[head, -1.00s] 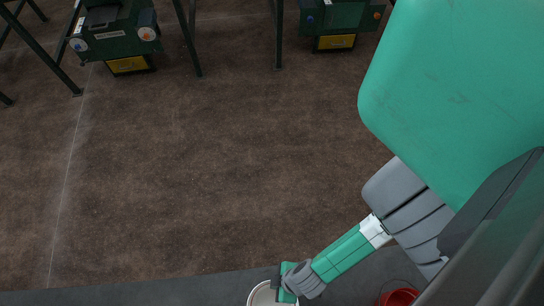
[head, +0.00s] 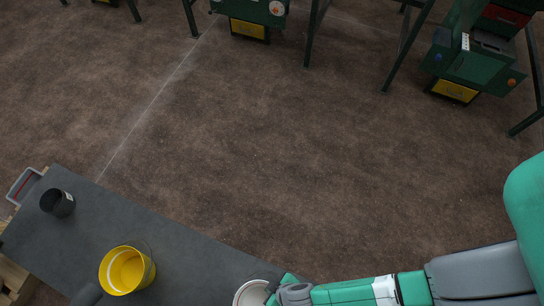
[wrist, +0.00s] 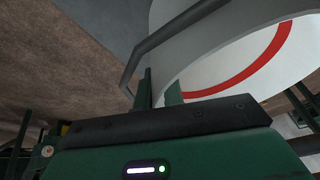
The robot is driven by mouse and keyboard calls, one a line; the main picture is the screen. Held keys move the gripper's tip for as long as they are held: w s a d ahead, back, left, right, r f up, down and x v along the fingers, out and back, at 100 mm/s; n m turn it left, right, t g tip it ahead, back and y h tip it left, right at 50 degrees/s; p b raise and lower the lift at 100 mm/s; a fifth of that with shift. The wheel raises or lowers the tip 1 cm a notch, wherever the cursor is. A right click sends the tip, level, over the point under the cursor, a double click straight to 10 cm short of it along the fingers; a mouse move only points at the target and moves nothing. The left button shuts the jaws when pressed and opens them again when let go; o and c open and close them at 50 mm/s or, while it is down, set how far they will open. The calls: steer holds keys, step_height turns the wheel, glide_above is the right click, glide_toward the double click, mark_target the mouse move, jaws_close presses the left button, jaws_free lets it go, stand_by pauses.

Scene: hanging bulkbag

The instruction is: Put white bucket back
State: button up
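The white bucket (head: 250,294) shows at the bottom edge of the head view, partly cut off, over or on the grey tabletop. I cannot tell whether it touches the table. My gripper (head: 277,292) is at its right side. In the wrist view the white bucket (wrist: 225,65) fills the upper right, with a red ring and a dark handle bar. My gripper's fingers (wrist: 160,92) stand on either side of the bucket's wall near its edge, and they appear closed on it.
A grey table (head: 190,260) runs diagonally along the lower left. On it stand a yellow bucket (head: 126,270) and a small dark cup (head: 57,203). Green machines (head: 475,55) stand at the back. The brown floor (head: 330,170) between is clear.

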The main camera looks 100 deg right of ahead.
steer(key=shift+o, duration=1.1)
steer(key=shift+r, duration=0.1)
steer(key=p+v, duration=0.4)
steer(key=v, duration=0.8)
steer(key=shift+p, duration=0.35)
